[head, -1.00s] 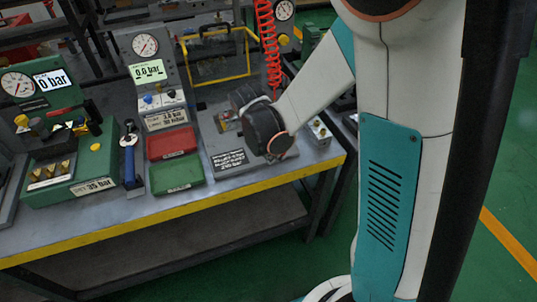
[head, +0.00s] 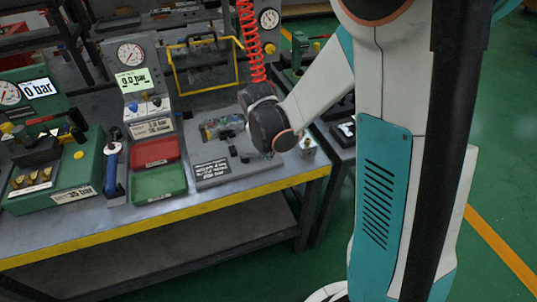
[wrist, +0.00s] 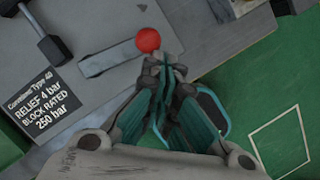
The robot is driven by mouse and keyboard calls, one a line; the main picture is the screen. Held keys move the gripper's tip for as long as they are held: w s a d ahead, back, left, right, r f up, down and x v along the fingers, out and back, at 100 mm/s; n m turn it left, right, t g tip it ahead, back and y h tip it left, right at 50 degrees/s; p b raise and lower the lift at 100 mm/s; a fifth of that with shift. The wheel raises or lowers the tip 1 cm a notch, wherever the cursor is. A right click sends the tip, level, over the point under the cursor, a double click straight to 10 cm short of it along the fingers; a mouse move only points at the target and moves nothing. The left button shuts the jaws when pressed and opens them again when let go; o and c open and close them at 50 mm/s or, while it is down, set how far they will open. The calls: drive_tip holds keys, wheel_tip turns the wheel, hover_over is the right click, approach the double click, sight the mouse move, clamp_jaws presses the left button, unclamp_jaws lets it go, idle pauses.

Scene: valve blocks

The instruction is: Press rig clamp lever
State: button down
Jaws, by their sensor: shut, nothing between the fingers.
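The clamp lever (wrist: 112,57) is a flat grey bar with a red ball knob (wrist: 148,40) at its right end, over a grey rig plate in the wrist view. My gripper (wrist: 165,62) is shut and empty, its tips just below and right of the knob. I cannot tell whether they touch it. In the head view the rig plate (head: 213,180) lies at the right end of the bench, and my wrist hides the lever and most of the gripper. A small block (head: 222,127) sits on the plate.
A black label (wrist: 42,108) reads relief 4 bar, block rated 250 bar. A red tray (head: 155,152) and a green tray (head: 159,183) stand left of the plate. A red coiled hose (head: 249,40) hangs behind it.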

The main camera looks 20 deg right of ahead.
drive_tip(key=shift+w+d, duration=0.45)
drive_tip(key=shift+w, duration=0.1)
idle(0.4)
